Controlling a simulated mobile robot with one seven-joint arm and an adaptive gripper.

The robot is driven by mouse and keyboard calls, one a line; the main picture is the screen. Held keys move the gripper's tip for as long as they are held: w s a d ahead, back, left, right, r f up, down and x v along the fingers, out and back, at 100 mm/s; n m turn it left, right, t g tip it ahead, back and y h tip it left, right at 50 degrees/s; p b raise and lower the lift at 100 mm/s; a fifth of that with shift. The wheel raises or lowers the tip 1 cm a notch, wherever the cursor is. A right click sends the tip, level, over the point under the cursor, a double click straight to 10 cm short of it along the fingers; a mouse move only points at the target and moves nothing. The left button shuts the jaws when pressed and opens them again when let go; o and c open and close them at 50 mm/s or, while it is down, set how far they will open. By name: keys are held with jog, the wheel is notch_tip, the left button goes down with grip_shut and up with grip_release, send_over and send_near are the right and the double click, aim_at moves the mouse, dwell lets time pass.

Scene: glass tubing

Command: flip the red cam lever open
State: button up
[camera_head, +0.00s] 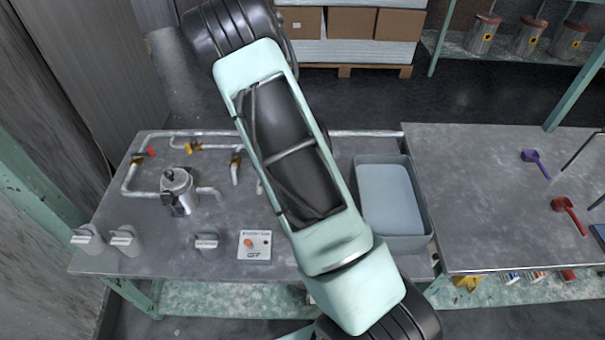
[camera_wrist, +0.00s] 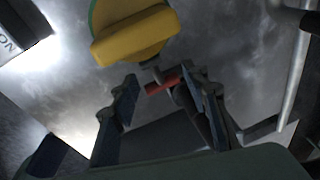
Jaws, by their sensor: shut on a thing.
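The red cam lever (camera_wrist: 163,85) shows in the wrist view as a short red bar between the fingertips, close to the right finger. A small metal piece joins it to a yellow rounded part (camera_wrist: 135,36) just above. My gripper (camera_wrist: 162,94) has one finger on each side of the red bar and is shut on it. Part of the lever is hidden by the right finger. In the head view my arm covers the middle of the bench and hides the gripper and this lever.
A red handle (camera_head: 151,152) sits on the left pipe. Red (camera_head: 567,212) and purple (camera_head: 537,160) scoops lie on the right bench.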

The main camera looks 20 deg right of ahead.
jog(key=h, duration=0.1)
jog(key=r+g+h+p, duration=0.1)
jog(key=h, duration=0.1)
jog(key=shift+w, duration=0.15)
jog(key=shift+r+n+g+h+b, duration=0.2)
jog(key=shift+h+b, duration=0.1)
jog(key=shift+h, duration=0.2)
jog(key=shift+r+n+g+h+b, duration=0.1)
jog(key=shift+g+h+b, duration=0.15)
jog(key=shift+h, duration=0.25)
jog(key=shift+c, duration=0.2)
jog(key=shift+r+h+b, duration=0.15)
jog(key=shift+h+b, duration=0.15)
jog(key=shift+r, duration=0.1)
jog(key=o, duration=1.2)
jog(key=shift+c, duration=0.2)
jog(key=shift+a, duration=0.1)
jog(key=v, duration=1.1)
jog(key=shift+w+a+r, duration=0.15)
jog(key=shift+a+r, duration=0.1)
jog(key=shift+a, duration=0.05)
